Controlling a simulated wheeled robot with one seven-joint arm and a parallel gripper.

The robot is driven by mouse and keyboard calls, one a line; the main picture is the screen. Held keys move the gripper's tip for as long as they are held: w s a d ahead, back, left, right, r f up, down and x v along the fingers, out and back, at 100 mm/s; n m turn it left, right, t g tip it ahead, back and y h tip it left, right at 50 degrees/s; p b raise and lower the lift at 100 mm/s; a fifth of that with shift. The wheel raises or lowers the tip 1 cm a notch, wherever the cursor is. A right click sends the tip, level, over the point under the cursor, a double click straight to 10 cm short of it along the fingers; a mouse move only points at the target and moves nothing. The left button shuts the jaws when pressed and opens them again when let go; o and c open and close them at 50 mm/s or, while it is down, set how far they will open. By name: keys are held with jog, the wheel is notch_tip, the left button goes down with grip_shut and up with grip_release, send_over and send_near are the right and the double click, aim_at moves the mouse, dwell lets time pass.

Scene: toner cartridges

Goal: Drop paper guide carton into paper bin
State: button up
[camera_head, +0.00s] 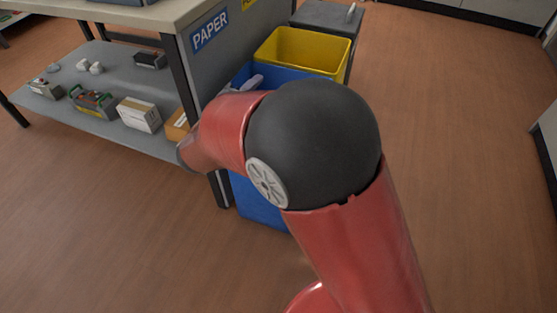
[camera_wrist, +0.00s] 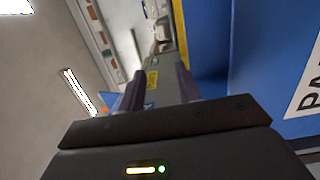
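The blue bin (camera_head: 258,203) stands beside the desk, below the blue PAPER sign (camera_head: 210,31); my arm covers much of it. Pale crumpled items (camera_head: 254,82) show at its opening. In the wrist view, a blue surface (camera_wrist: 258,45) with a white label starting "PA" (camera_wrist: 308,85) fills the right side. My gripper (camera_wrist: 160,88) has its two dark fingers apart, with no object clearly between them. It is hidden behind my arm in the head view. A white carton (camera_head: 139,115) and a partly hidden orange-brown box (camera_head: 177,126) are on the lower shelf; I cannot tell which is the paper guide carton.
A yellow bin (camera_head: 302,50) and a dark grey lidded bin (camera_head: 328,18) stand behind the blue one. The lower shelf (camera_head: 115,62) also holds a box of coloured items (camera_head: 92,102) and small parts. The floor (camera_head: 450,130) at right is clear.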

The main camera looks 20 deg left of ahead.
jog(key=s, duration=0.3)
jog(key=s+a, duration=0.1)
jog(key=s, duration=0.1)
jog(key=shift+s+b, duration=0.3)
jog(key=shift+s, duration=0.1)
